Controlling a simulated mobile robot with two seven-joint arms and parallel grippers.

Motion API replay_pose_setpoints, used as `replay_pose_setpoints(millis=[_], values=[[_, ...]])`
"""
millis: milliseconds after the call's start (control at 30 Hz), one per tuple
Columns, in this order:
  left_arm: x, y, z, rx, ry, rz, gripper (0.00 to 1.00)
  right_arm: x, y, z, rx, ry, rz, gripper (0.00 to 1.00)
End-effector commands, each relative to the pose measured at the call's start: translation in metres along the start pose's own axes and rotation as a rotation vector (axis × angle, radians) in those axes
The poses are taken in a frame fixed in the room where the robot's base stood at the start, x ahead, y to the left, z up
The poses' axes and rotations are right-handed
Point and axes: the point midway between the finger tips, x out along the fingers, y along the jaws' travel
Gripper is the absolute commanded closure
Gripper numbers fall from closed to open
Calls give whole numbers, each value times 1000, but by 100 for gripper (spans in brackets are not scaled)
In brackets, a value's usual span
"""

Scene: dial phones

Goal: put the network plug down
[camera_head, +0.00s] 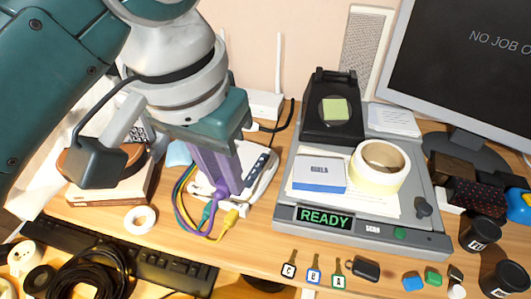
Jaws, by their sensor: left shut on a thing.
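My left gripper (218,190) reaches down from the upper left, and its purple fingers are shut on a network plug at the tips. The plug itself is mostly hidden by the fingers; a purple cable (222,212) runs down from there. A yellow plug (231,216) and a teal plug (207,211) on their own cables sit just below the fingertips. A white network box (262,178) with a dark port strip lies right behind and beside the gripper. I cannot tell whether the held plug touches it. My right gripper is out of view.
A grey scanner-like machine (430,238) reading READY fills the right middle, bearing a tape roll (379,166) and a small box (319,173). A black keyboard (180,275) and coiled cable (92,274) lie front left. Keys (313,270) lie in front. Bare desk (250,240) shows between keyboard and machine.

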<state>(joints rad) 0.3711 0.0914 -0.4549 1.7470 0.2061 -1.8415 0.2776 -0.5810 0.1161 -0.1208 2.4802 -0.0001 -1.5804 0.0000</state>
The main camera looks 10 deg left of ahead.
Motion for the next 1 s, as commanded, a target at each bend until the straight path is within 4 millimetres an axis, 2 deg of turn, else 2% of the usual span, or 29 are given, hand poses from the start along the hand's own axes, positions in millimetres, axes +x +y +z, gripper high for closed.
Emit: replay_pose_setpoints(millis=[33,200,400,633,800,1000], values=[[20,0,6,0,-9,-2,100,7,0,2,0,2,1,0],[71,-1,16,0,-7,-2,100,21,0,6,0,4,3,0],[117,0,25,2,-5,-1,100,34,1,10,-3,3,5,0],[138,0,29,3,-2,0,100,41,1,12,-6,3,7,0],[164,0,34,3,-2,0,100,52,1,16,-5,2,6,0],[167,0,34,4,0,0,100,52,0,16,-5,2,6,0]])
